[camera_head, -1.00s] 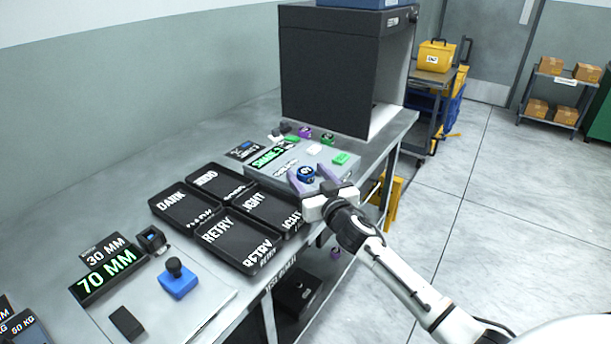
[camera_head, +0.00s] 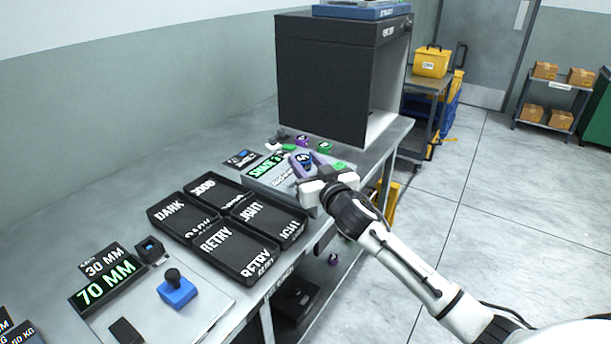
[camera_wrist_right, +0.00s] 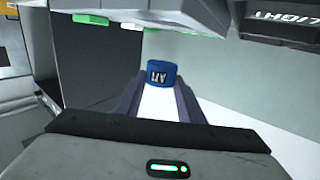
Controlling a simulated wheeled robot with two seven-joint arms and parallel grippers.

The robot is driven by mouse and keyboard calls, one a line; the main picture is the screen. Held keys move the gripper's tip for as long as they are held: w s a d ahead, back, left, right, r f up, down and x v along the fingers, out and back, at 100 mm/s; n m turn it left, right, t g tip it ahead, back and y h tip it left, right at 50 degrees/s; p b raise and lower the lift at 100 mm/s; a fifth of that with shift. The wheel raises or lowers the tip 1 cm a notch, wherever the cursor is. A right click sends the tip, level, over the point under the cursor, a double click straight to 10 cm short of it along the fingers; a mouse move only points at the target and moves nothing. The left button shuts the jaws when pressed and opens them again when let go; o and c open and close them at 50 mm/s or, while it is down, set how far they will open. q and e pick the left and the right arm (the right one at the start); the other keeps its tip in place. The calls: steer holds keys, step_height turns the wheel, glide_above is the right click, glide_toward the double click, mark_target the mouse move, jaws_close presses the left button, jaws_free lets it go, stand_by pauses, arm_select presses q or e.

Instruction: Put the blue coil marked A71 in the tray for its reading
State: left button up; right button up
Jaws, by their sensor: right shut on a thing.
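The blue coil (camera_head: 304,160) is between the purple fingers of my right gripper (camera_head: 307,163), over the grey reading device (camera_head: 260,185). The right wrist view shows the coil (camera_wrist_right: 161,73) at the fingertips, with a pale label that looks like A71. My right gripper is shut on it. The device's green display (camera_head: 265,167) seems to read SHADE 3, though the digit is small. Four-part black trays stand left of it: DARK (camera_head: 168,213), GOOD (camera_head: 203,188), LIGHT (camera_head: 247,213) and RETRY (camera_head: 216,240). The trays look empty. My left gripper is not in view.
Several small coils, including a purple one (camera_head: 302,141) and a green one (camera_head: 325,148), stand behind the device. A big black cabinet (camera_head: 325,90) stands at the back. A 70 MM display (camera_head: 107,281) and a blue stamp-like block (camera_head: 177,292) are at the front left.

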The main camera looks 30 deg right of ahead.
mark_target(305, 162)
step_height(305, 162, up, 3)
steer(key=shift+r, duration=0.2)
steer(key=s+a+f+y, duration=0.1)
steer(key=s+a+f, duration=0.1)
steer(key=s+a, duration=0.1)
steer(key=s+a+f+n+y, duration=0.1)
steer(key=s+a+f, duration=0.2)
steer(key=a, duration=0.3)
steer(key=s+a+f+n+y, duration=0.1)
steer(key=s+a+f, duration=0.1)
steer(key=s+a, duration=0.2)
steer(key=shift+s+a+f, duration=0.25)
steer(key=shift+s+f, duration=0.15)
steer(key=shift+s, duration=0.1)
steer(key=s+a+r, duration=0.1)
steer(key=s+a, duration=0.2)
steer(key=s, duration=0.5)
steer(key=s+a+r, duration=0.2)
steer(key=s, duration=0.6)
steer(key=shift+s+a+r, duration=0.25)
steer(key=shift+s+a, duration=0.1)
steer(key=shift+a, duration=0.05)
